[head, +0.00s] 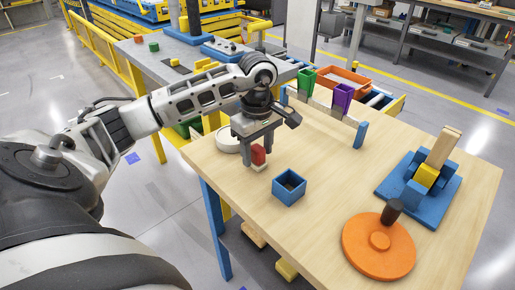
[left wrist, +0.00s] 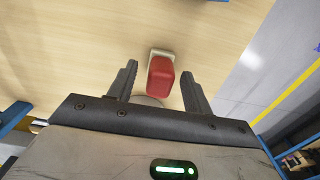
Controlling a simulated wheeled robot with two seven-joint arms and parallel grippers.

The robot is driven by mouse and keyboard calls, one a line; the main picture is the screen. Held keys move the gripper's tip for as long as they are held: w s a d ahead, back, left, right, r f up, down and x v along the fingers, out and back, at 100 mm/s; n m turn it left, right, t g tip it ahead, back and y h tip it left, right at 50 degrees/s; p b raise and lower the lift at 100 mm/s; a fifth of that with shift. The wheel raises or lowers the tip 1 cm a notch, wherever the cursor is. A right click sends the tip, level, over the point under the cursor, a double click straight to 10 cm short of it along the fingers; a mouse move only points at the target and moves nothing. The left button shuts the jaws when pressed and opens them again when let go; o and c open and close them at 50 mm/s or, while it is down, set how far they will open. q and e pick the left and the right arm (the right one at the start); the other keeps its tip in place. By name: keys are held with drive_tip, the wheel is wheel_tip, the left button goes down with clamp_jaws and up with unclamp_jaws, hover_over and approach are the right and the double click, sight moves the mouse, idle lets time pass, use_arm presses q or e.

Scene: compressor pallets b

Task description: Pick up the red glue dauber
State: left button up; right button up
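The red glue dauber (head: 258,155) stands near the left edge of the wooden table, its red handle up and a pale base under it. In the left wrist view the dauber (left wrist: 160,80) shows between the two dark fingers. My left gripper (head: 259,158) points down over the dauber; it also shows in the left wrist view (left wrist: 159,68). It is open, one finger on each side of the handle, with a visible gap on both sides. My right gripper is not in view.
A blue open box (head: 289,188) stands just right of the dauber, and a round white dish (head: 228,140) just behind-left. The wooden table (head: 330,195) also holds an orange disc (head: 378,258), a blue fixture (head: 385,188) and green and purple holders. Its middle is clear.

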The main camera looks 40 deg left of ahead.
use_arm(q)
drive_tip(key=c, duration=0.9)
drive_tip(key=shift+c, duration=0.2)
drive_tip(key=shift+r, duration=0.15)
drive_tip(key=shift+r, duration=0.55)
drive_tip(key=s+d+r+p, duration=0.1)
drive_tip(key=s+d+r, duration=0.2)
drive_tip(key=d+r, duration=0.8)
drive_tip(key=d, duration=0.2)
drive_tip(key=shift+s+d+r, duration=0.15)
drive_tip(key=shift+d+r, duration=0.2)
